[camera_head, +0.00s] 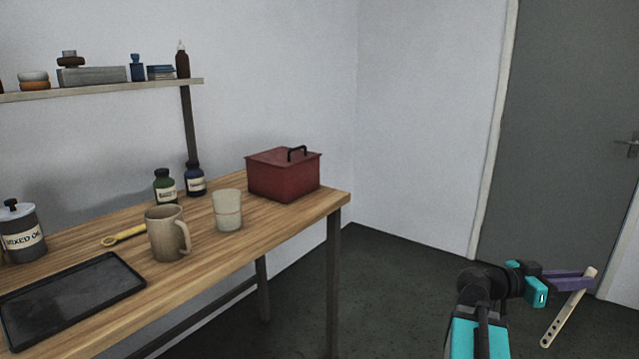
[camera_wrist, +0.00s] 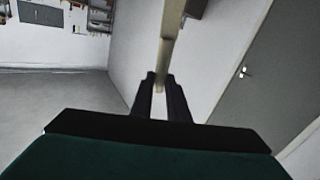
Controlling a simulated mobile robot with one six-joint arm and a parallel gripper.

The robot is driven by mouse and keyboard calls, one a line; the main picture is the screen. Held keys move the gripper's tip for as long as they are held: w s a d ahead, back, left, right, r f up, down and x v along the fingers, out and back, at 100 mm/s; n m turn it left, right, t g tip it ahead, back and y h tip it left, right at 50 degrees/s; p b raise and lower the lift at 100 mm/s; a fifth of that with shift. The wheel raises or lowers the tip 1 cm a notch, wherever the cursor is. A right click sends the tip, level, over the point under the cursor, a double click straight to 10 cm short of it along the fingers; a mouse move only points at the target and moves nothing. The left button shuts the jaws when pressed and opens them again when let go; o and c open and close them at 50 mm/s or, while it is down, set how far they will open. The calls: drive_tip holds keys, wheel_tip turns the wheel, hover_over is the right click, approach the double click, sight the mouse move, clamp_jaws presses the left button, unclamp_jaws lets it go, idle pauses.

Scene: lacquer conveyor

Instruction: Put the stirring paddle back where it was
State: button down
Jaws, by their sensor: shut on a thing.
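The stirring paddle (camera_head: 567,311) is a pale wooden stick with several holes near its lower end. My gripper (camera_head: 590,280) is shut on it near its upper end and holds it tilted in the air at the right, over the dark floor and apart from the table. In the wrist view the paddle (camera_wrist: 171,35) runs up from between the two dark fingers of my gripper (camera_wrist: 160,82); its far end is cut off by the top edge.
A wooden table (camera_head: 290,222) at the left bears a black tray (camera_head: 70,298), a mug (camera_head: 167,235), a cup (camera_head: 228,212), a yellow spoon-like tool (camera_head: 125,236), a labelled canister (camera_head: 22,235), small bottles (camera_head: 165,187) and a red box (camera_head: 283,177). A shelf (camera_head: 110,89) hangs above. A grey door (camera_head: 560,130) stands right.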

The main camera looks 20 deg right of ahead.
drive_tip(key=w+a+f+n+t+p, duration=0.3)
drive_tip(key=w+a+n+t+p, duration=0.5)
drive_tip(key=w+a, duration=1.7)
drive_tip(key=w+a+f+n+t+y+p, duration=0.1)
drive_tip(key=a+t, duration=0.3)
drive_tip(key=a, duration=1.2)
drive_tip(key=w+a+f+n+t+y+p, duration=0.2)
drive_tip(key=a+t, duration=0.3)
drive_tip(key=a, duration=1)
drive_tip(key=shift+w+a+f+p, duration=0.2)
drive_tip(key=shift+w+a+p, duration=0.25)
drive_tip(key=shift+w, duration=0.15)
